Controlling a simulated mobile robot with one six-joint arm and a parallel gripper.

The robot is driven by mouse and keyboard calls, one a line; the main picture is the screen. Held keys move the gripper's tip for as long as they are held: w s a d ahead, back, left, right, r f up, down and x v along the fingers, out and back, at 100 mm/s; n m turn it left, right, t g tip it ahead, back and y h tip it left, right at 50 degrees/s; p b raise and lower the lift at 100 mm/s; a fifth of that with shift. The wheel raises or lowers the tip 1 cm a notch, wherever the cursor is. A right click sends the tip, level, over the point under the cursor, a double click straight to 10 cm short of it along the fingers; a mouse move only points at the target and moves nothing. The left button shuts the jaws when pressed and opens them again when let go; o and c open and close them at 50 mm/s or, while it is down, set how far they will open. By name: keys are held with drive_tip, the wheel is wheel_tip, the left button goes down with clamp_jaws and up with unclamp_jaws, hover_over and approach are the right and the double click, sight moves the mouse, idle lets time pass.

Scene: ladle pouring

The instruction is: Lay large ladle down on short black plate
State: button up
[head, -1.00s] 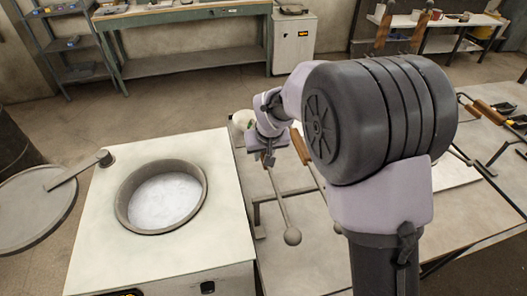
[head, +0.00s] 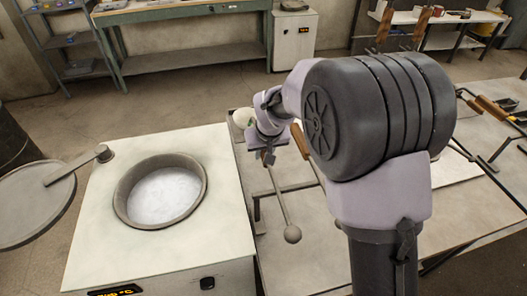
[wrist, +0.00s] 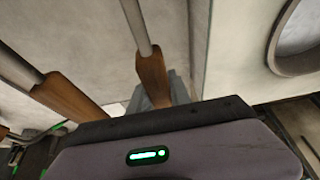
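A ladle with a thin grey rod and a round end (head: 292,233) extends down from my gripper (head: 267,150) in the head view. In the wrist view its wooden handle (wrist: 152,78) reaches into the gripper, whose fingers are mostly hidden; the gripper looks shut on it. This appears to be the large ladle. A second wooden handle (head: 300,140) lies to its right, also in the wrist view (wrist: 70,98). A short dark bar (head: 295,188) crosses behind the held ladle's rod; whether it is the short black plate, or touches the rod, I cannot tell.
A pale furnace (head: 105,215) with a round pot (head: 122,200) of bright contents stands to the left, its lid (head: 35,205) swung aside. The grey table (head: 325,262) carries more tools (head: 490,105) at right. My arm hides much of the table.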

drive_tip(key=o, duration=0.5)
drive_tip(key=shift+s, duration=0.1)
drive_tip(key=p+v, duration=0.4)
drive_tip(key=v, duration=0.4)
drive_tip(key=w+p+v, duration=0.1)
drive_tip(key=p+v, duration=0.3)
drive_tip(key=v, duration=0.4)
drive_tip(key=w+r+p+v, duration=0.1)
drive_tip(key=p+v, duration=0.2)
drive_tip(key=v, duration=0.5)
drive_tip(key=shift+w+a+p, duration=0.15)
drive_tip(key=shift+a+p, duration=0.15)
drive_tip(key=shift+p, duration=0.1)
